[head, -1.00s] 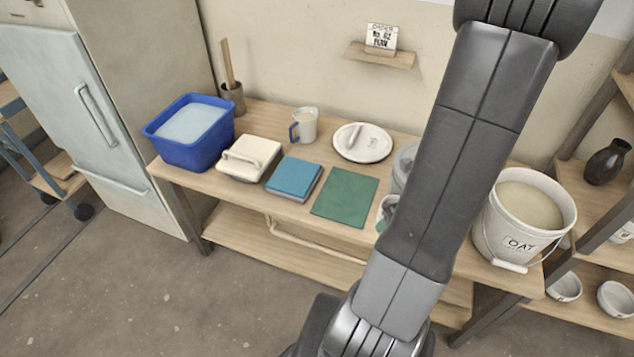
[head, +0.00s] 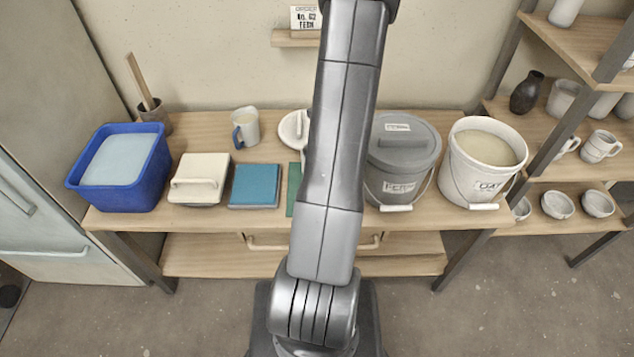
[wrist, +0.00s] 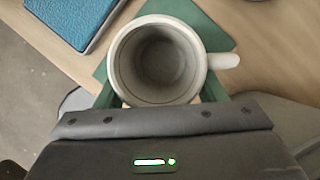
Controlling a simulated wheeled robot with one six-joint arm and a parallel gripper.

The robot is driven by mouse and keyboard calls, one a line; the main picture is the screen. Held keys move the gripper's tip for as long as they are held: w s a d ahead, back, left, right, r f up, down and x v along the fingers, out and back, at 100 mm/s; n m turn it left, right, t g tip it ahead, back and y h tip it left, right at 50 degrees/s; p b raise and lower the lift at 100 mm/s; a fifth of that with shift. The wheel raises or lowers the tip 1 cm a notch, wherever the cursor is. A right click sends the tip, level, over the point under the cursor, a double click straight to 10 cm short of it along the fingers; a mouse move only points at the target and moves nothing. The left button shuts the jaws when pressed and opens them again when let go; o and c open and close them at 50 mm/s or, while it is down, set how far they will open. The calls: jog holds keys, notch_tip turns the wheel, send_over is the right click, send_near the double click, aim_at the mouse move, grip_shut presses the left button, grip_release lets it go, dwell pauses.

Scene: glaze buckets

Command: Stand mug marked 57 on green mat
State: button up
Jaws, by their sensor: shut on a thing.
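My gripper (wrist: 162,108) is shut on a pale grey-white mug (wrist: 157,58). In the wrist view I look down into the mug's open, empty top; its handle points right. The green mat (wrist: 212,28) shows behind and around the mug. I cannot tell whether the mug touches the mat. No marking on the mug is visible from here. In the head view only a strip of the green mat (head: 292,190) shows left of my arm; my arm hides the rest, along with the gripper and held mug.
Left of the mat is a blue pad (head: 255,186), then a cream handled block (head: 199,178) and a blue tub (head: 122,195). A blue-handled jug (head: 246,126) stands behind. A lidded grey bucket (head: 402,160) and an open white bucket (head: 455,185) stand right.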

jog(key=shift+f+b, duration=1.5)
jog(key=shift+f, duration=1.6)
jog(key=shift+f, duration=0.15)
jog(key=o, duration=1.2)
jog(key=shift+r, duration=0.45)
jog(key=p+v, duration=0.6)
jog(key=v, duration=0.5)
jog(key=shift+s+d+r, duration=0.1)
jog(key=shift+s+r, duration=0.05)
